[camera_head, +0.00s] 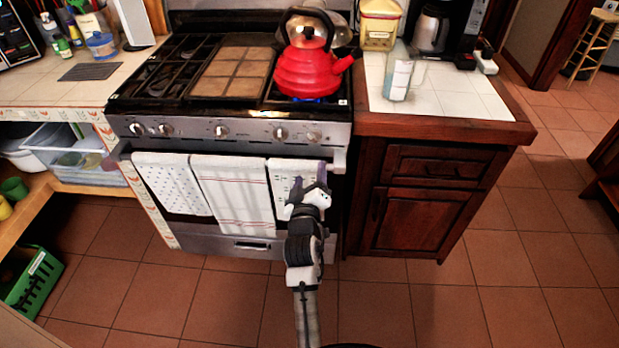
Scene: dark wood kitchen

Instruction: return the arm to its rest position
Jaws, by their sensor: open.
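My arm reaches forward from the bottom middle of the head view, over the tiled floor. My gripper (316,184) is at its far end, in front of the right-hand towel (283,178) on the stove's oven door. It looks empty. Its fingers are small and dark against the towel, and I cannot tell whether they touch the towel or the oven handle.
The stove (228,128) stands just ahead, with a red kettle (309,72) over a blue flame at its right. A wooden cabinet (420,215) is to the right, with a glass pitcher (397,78) on its counter. A green crate (32,285) sits at lower left. The floor between is clear.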

